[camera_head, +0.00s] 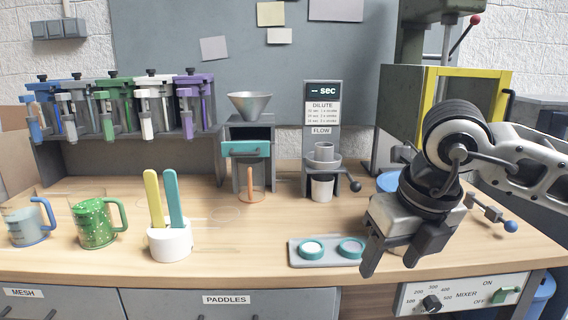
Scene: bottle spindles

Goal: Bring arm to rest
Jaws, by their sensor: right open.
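My right arm comes in from the right. Its gripper (392,256) hangs over the right part of the wooden bench, fingers pointing down and apart, with nothing between them. It is just right of a grey tray (297,259) with two teal-rimmed round pieces. The gripper hides part of the bench and of what stands behind it. My left arm and gripper are not in the picture.
Behind are bottle spindles (122,110), a funnel stand (250,135) and the flow station (322,150). A yellow-edged box (425,90) stands behind my right arm.

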